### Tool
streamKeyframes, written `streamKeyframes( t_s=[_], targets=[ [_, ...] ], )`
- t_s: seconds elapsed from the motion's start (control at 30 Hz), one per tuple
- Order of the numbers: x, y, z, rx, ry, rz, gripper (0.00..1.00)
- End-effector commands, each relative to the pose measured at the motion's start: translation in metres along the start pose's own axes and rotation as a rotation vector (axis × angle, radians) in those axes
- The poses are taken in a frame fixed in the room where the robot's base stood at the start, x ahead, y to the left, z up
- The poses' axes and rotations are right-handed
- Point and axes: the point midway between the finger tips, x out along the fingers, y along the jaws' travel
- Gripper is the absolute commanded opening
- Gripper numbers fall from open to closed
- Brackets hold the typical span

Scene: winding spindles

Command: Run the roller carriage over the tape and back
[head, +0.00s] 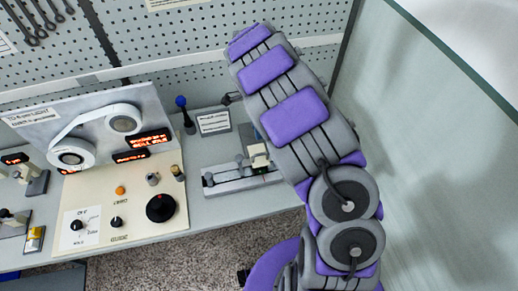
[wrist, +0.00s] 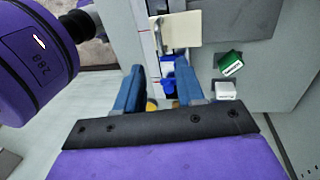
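In the head view a grey rail fixture (head: 232,182) lies on the bench. A block with a cream top (head: 258,156), which looks like the roller carriage, stands at its right part, close to my arm. In the wrist view the cream plate (wrist: 182,30) is beyond my fingers, beside a white strip with a red line (wrist: 155,45). My gripper (wrist: 160,72) has its two blue fingers apart. A small bright blue piece (wrist: 168,84) shows between them; I cannot tell whether either finger touches it. The head view hides my gripper behind my arm. The tape cannot be made out clearly.
A green block (wrist: 230,63) and a white block (wrist: 224,91) lie right of my fingers. A winding panel (head: 100,130) with reels, displays and knobs stands left of the rail. A blue-knobbed lever (head: 183,112) and a label stand (head: 213,122) are behind it. A glass wall rises at right.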

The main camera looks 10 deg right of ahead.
Motion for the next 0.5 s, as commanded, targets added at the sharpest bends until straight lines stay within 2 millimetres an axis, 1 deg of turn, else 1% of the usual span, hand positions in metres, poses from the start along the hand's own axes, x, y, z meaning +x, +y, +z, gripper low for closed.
streamKeyframes(
  t_s=[0.03,0.3,0.4,0.5],
  targets=[
    [0.012,0.002,0.000,0.000,0.001,0.007,0.38],
    [0.065,0.001,0.000,-0.001,0.001,0.005,0.38],
    [0.080,0.002,0.000,0.000,0.001,0.007,0.38],
    [0.091,0.001,0.000,-0.001,0.001,0.002,0.38]
  ],
)
